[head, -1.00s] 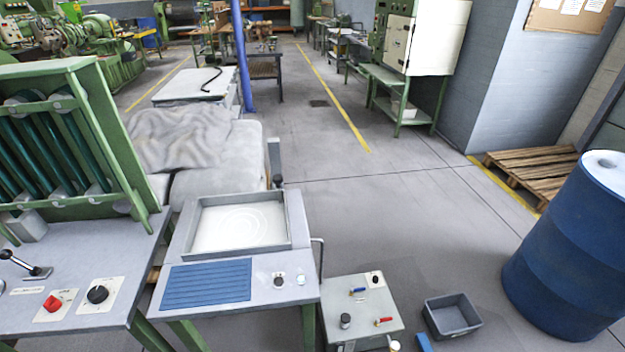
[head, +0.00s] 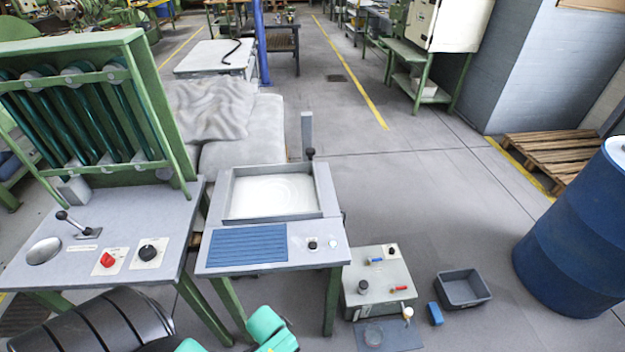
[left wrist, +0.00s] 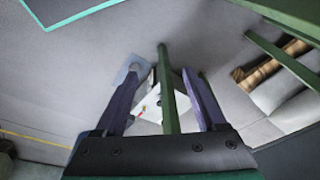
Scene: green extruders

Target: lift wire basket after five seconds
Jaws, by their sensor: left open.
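I cannot make out a wire basket in either view. A square grey tank (head: 327,195) with whitish liquid in it is set in the bench left of centre in the head view. An upright grey post (head: 307,130) with a black knob stands behind its right corner. My left gripper (left wrist: 163,70) is open in the left wrist view. A green bar (left wrist: 168,95), like a bench leg, shows between its fingers; I cannot tell whether they touch. In the head view only parts of my left arm show at the bottom edge. My right gripper is not in view.
A grey control box (head: 360,265) with knobs stands right of the bench. A small grey bin (head: 463,303) and a blue block (head: 435,313) are beside it. A blue drum (head: 570,250) stands at the right. The left bench (head: 60,270) holds a lever and knobs.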

